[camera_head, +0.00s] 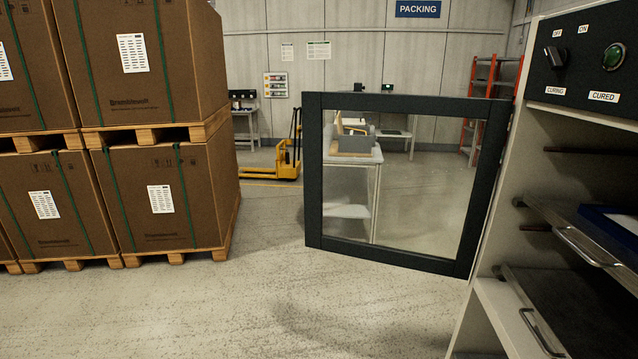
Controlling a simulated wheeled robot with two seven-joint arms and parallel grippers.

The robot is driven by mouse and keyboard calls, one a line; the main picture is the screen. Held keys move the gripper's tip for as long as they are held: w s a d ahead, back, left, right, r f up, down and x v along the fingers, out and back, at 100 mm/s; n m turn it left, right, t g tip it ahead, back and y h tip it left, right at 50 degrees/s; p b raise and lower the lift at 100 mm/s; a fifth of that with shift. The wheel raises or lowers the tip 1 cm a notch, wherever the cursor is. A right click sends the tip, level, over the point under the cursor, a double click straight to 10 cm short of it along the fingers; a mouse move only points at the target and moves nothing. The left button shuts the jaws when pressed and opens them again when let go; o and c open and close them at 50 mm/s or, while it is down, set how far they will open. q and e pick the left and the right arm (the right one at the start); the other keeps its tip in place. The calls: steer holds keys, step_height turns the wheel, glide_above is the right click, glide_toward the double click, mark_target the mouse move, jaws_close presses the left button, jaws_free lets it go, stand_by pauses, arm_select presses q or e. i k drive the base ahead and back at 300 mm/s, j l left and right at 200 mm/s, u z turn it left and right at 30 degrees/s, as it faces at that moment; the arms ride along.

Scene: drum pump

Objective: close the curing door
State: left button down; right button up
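The curing door (313,180) is a dark-framed door with a clear pane. It stands swung wide open, its right side at the front edge of the curing cabinet (492,290). The cabinet is at the right, with its inside exposed. It holds pull-out trays with metal handles (585,246), and a blue item (606,222) lies on the upper tray. Neither of my grippers shows in the head view.
Stacked brown cartons (150,70) on wooden pallets (180,258) fill the left. A yellow pallet truck (286,160) stands behind, left of the door. A white stand (376,200) shows through the pane. The floor (260,305) before the door is clear.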

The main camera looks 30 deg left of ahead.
mark_target(496, 112)
steer(key=i+j+u, duration=0.6)
steer(key=j+u, duration=0.25)
steer(key=i+j+u, duration=0.2)
steer(key=i+u, duration=0.2)
steer(key=i+j+u, duration=0.1)
steer(key=i+u, duration=0.35)
steer(key=i+z, duration=0.35)
steer(key=i+j+z, duration=0.5)
steer(key=i+z, duration=0.3)
steer(key=z, duration=0.3)
steer(key=i+z, duration=0.15)
steer(key=z, duration=0.25)
steer(key=i+j+z, duration=0.15)
steer(key=z, duration=0.3)
steer(key=i+j+z, duration=0.1)
steer(key=z, duration=0.35)
steer(key=i+j+z, duration=0.1)
steer(key=j+z, duration=0.2)
steer(key=z, duration=0.15)
steer(key=j+z, duration=0.2)
steer(key=z, duration=0.2)
steer(key=i+j+z, duration=0.2)
steer(key=z, duration=0.3)
steer(key=i+j+z, duration=0.15)
steer(key=j+z, duration=0.3)
steer(key=i+j+z, duration=0.1)
steer(key=j+z, duration=0.4)
